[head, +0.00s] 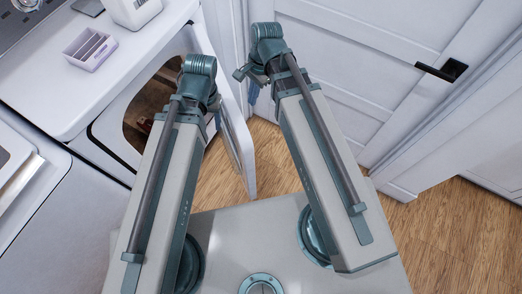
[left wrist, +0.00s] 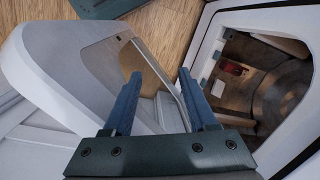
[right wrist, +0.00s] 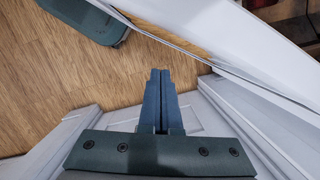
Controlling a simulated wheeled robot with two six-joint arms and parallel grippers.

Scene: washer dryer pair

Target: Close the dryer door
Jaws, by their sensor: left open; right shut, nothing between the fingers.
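The dryer (head: 88,135) stands at the left in the head view, its dark drum opening partly hidden by my left arm. Its white door (head: 238,140) stands open, seen nearly edge-on between my arms. In the left wrist view the door (left wrist: 45,60) fills the left and the drum opening (left wrist: 250,80) is at the right. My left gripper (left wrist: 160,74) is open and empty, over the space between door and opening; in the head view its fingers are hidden. My right gripper (right wrist: 160,72) is shut and empty, on the door's outer side. The door (right wrist: 225,35) crosses the upper right of the right wrist view.
A small compartmented box (head: 90,48) and a white container (head: 133,10) sit on the dryer top. A white room door with a black handle (head: 440,71) stands close behind my right arm. Wooden floor (head: 276,160) shows between the dryer door and my right arm.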

